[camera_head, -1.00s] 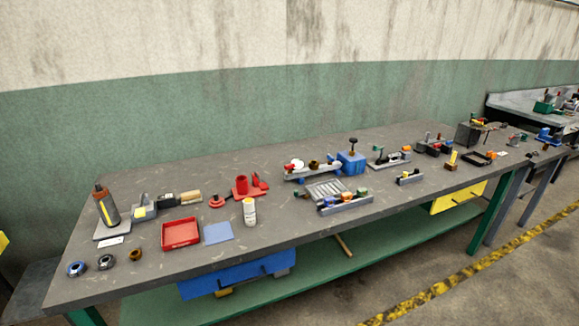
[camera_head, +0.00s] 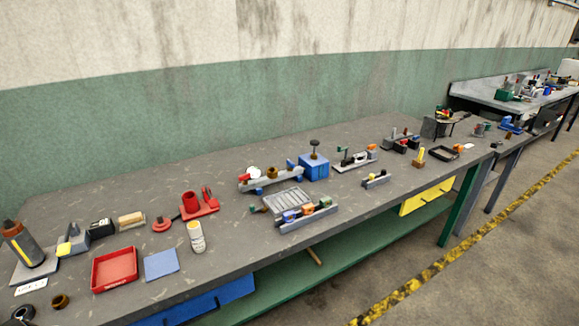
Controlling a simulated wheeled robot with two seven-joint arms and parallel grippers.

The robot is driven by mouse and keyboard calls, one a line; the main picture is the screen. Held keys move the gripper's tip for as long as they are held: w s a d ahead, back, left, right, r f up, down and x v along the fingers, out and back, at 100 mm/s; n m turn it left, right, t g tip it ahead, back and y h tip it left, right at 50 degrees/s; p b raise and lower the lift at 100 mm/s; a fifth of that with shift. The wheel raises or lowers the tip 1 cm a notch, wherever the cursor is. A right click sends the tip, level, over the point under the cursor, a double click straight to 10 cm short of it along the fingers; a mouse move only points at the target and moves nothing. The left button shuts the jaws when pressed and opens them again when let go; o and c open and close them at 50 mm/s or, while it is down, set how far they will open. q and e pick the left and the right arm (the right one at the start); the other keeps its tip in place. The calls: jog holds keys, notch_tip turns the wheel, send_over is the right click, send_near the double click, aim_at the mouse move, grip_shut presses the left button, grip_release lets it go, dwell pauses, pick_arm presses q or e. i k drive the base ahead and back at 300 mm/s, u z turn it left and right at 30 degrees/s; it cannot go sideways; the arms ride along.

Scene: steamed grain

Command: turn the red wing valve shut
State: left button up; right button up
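A small red part (camera_head: 243,178) sits at the left end of a grey pipe-like fixture (camera_head: 272,183) at mid-table. It may be the red wing valve, but it is too small to tell its shape or how far it is turned. A white round gauge-like part (camera_head: 254,172) and a brass part (camera_head: 271,172) are on the same fixture. A blue box with a dark knob (camera_head: 314,167) stands just right of it. Neither of my grippers is in view.
The long grey workbench (camera_head: 210,255) holds a red tray (camera_head: 114,268), a blue mat (camera_head: 161,264), a white bottle (camera_head: 196,238) and a red stand (camera_head: 198,205). A ribbed grey tray (camera_head: 287,201) lies in front of the fixture. Open floor (camera_head: 480,290) is at right.

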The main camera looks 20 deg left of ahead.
aim_at(244, 177)
jog(key=z, duration=0.05)
jog(key=i, duration=1.05)
jog(key=u, duration=0.6)
